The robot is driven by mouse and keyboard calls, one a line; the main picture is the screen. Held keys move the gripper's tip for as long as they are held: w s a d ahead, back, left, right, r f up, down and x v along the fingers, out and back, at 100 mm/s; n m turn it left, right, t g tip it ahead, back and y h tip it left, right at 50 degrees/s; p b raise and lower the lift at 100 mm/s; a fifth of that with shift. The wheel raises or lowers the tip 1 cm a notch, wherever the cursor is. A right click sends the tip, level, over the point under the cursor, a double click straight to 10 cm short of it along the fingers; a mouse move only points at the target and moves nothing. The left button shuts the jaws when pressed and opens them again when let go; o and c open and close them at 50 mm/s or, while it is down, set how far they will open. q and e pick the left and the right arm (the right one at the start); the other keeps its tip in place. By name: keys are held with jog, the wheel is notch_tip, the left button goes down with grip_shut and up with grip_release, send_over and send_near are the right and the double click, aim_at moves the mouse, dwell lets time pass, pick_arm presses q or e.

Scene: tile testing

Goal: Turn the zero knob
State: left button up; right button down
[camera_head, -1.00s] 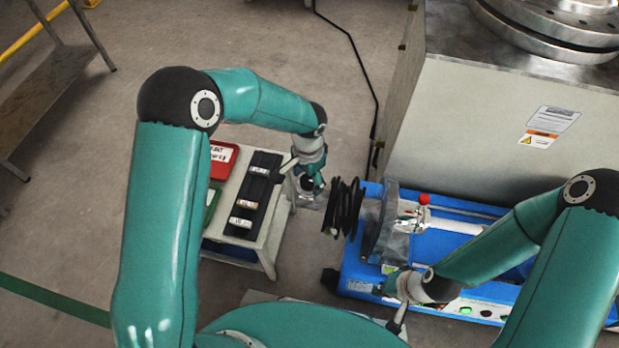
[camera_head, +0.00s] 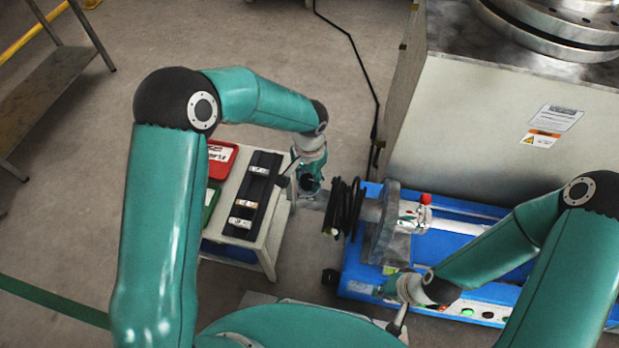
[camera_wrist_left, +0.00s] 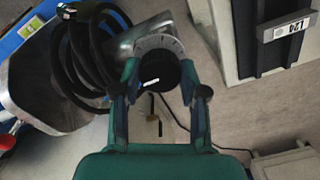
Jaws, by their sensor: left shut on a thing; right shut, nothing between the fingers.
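The zero knob (camera_wrist_left: 160,72) is a black cylinder with a white mark, in front of a grey graduated dial ring (camera_wrist_left: 158,43), in the left wrist view. My left gripper (camera_wrist_left: 160,80) has its two fingers on either side of the knob and is shut on it. In the head view my left gripper (camera_head: 309,186) is at the left end of the blue machine, beside the black coils, and hides most of the knob. My right gripper (camera_head: 397,325) is shut and empty near the machine's front edge, low in the head view; its fingertips are hard to make out.
Black coiled hose (camera_head: 343,208) hangs close to the left gripper. The blue machine (camera_head: 358,262) carries a red-tipped lever (camera_head: 425,199). A small stand (camera_head: 262,252) with labelled blocks and red and green bins is at left. A large grey cabinet (camera_head: 470,120) stands behind.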

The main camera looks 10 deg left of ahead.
aim_at(309, 180)
pick_arm(q)
jog(key=o, duration=1.1)
jog(key=shift+o, duration=0.2)
notch_tip(309, 180, up, 12)
jog(key=shift+d, duration=0.1)
